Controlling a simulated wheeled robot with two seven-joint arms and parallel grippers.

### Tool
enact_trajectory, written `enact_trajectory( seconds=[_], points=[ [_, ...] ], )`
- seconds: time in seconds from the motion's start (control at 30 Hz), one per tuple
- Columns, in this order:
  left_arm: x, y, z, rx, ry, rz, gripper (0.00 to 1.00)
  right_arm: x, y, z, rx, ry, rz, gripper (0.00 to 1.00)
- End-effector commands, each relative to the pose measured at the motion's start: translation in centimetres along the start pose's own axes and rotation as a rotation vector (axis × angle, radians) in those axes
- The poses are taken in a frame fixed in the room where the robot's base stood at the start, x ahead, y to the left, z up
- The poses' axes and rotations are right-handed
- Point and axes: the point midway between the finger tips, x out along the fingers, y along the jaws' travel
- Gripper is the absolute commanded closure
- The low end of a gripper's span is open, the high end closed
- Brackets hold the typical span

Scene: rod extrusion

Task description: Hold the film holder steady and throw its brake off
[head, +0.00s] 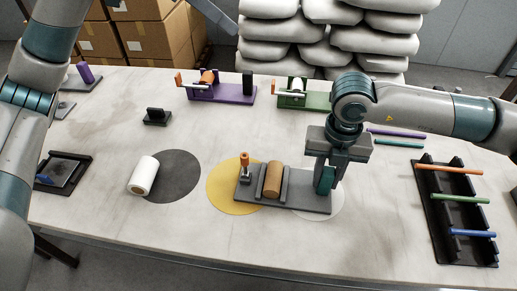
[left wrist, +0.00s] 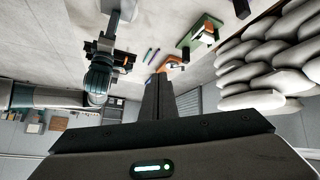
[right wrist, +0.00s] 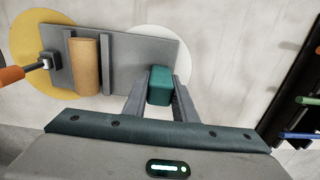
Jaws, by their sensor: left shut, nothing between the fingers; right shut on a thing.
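The film holder (head: 297,202) is a grey plate lying flat on the table, with a brown roll (head: 272,179) between two upright walls. Its brake lever (head: 244,160), with an orange grip, stands upright at the plate's left end. The lever also shows in the right wrist view (right wrist: 12,75). My right gripper (head: 325,184) is shut on the teal block (right wrist: 160,86) at the plate's right end. My left gripper (left wrist: 158,82) is shut and empty in the left wrist view, in the air away from the film holder. Its fingers are outside the head view.
A white roll (head: 143,175) lies by a dark disc (head: 175,178) to the left. A black rack (head: 440,235) with coloured rods stands at the right. Purple (head: 235,96) and green (head: 316,102) holders stand at the back. Table left of the brake lever is fairly clear.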

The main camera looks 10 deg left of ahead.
Motion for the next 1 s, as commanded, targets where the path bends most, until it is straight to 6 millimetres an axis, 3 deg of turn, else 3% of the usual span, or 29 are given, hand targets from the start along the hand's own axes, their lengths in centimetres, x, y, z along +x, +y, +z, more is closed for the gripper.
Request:
enact_trajectory(
  seconds=[0.2, 0.5, 0.7, 1.0],
  points=[
    [6.5, 4.5, 0.1, 0.104, -0.230, 0.051, 1.00, 0.0, 0.0, 0.0, 0.000, -0.001, 0.000, 1.00],
    [12.7, 9.0, 2.8, 0.239, -0.562, 0.047, 1.00, 0.0, 0.0, 0.0, 0.000, 0.000, 0.000, 1.00],
    [14.9, 10.5, 5.4, 0.319, -0.785, 0.001, 1.00, 0.0, 0.0, 0.0, 0.000, 0.000, 0.000, 1.00],
    [15.8, 10.6, 8.0, 0.376, -0.993, -0.072, 1.00, 0.0, 0.0, 0.0, 0.000, 0.000, 0.000, 1.00]
  ],
)
